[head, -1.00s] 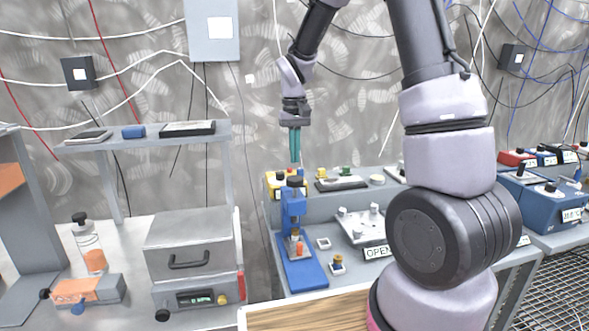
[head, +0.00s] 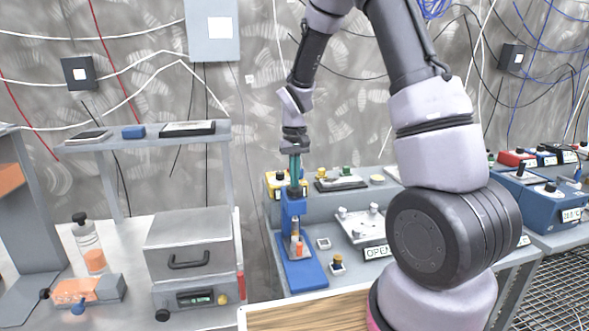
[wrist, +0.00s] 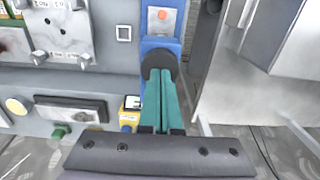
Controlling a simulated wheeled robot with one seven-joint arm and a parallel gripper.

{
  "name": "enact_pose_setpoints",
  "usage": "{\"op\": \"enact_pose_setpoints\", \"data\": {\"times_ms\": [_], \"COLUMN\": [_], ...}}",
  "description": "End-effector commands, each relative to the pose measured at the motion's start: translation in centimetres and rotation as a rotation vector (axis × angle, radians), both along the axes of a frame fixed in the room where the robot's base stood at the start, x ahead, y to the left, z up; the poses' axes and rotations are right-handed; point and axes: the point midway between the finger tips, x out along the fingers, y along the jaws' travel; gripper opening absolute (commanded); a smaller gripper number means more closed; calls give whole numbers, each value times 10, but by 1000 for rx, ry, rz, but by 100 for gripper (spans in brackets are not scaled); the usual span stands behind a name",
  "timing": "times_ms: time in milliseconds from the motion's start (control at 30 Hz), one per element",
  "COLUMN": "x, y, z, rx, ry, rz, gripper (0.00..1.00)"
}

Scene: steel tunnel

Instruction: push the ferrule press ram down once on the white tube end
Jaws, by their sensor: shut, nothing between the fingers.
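The blue ferrule press (head: 303,272) stands upright on the grey bench, with an orange part (head: 299,246) low at its front. Its dark round ram cap (head: 294,191) is at the top, and the cap also shows in the wrist view (wrist: 157,60). My gripper (head: 295,181) points straight down with its teal fingers shut and empty. The fingertips are at the cap, and in the wrist view they overlap it; they look to be touching it or just above it. I cannot clearly make out the white tube end under the ram.
A yellow box (head: 274,184) stands close behind the press. A grey box with a handle (head: 189,248) stands to the left.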

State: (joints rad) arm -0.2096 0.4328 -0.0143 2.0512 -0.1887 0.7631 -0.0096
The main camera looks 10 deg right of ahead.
Motion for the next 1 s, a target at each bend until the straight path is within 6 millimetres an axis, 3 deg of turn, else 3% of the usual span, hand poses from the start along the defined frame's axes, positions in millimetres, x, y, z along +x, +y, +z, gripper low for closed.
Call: {"op": "enact_pose_setpoints", "data": {"times_ms": [467, 667, 1000], "x": [-2, -1, 0], "y": [0, 1, 1], "z": [-3, 31, 109], "rx": [-1, 2, 2], "ry": [7, -4, -9], "rz": [0, -3, -3], "gripper": [0, 0, 0]}}
